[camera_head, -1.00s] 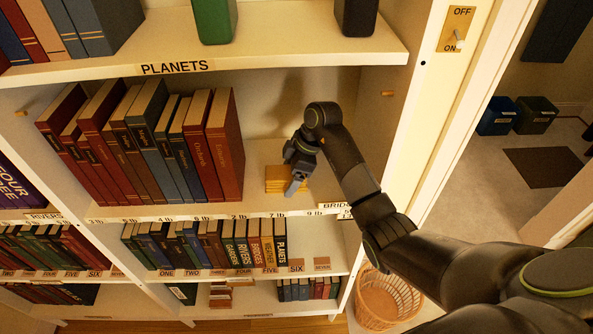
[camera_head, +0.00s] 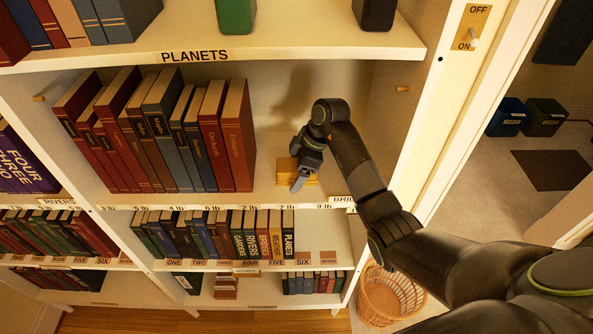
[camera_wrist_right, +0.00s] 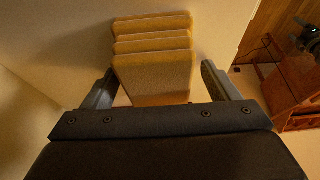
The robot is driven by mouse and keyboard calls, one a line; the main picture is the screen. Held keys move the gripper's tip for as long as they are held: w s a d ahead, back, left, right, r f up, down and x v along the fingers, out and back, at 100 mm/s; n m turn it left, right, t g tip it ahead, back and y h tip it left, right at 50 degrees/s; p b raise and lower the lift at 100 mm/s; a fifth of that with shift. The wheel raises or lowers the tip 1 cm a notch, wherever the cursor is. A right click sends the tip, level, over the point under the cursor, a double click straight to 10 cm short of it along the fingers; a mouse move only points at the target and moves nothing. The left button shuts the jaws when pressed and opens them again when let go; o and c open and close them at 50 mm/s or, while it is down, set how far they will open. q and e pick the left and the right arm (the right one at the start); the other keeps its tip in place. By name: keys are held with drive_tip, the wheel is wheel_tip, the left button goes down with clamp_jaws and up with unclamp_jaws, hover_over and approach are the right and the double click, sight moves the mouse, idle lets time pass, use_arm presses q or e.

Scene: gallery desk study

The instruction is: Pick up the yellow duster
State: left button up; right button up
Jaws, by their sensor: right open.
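The yellow duster (camera_head: 284,171) is a folded, layered yellow block on the middle shelf, to the right of the row of books. In the right wrist view the duster (camera_wrist_right: 153,62) shows as several stacked yellow folds. My right gripper (camera_head: 301,180) is over the duster and hides part of it in the head view. In the right wrist view its two fingers are apart, one on each side of the duster's near end, with gaps visible. The gripper is open and holds nothing. My left gripper is not in view.
Tall books (camera_head: 235,135) stand left of the duster on the same shelf. A shelf above, labelled PLANETS (camera_head: 195,56), overhangs the space. The cabinet's right side wall is close to my right arm. A wicker basket (camera_head: 385,296) stands on the floor below.

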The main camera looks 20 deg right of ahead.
drive_tip(key=shift+d, duration=0.15)
drive_tip(key=c, duration=1.1)
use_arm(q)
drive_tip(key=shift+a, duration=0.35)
use_arm(e)
drive_tip(key=shift+r, duration=0.1)
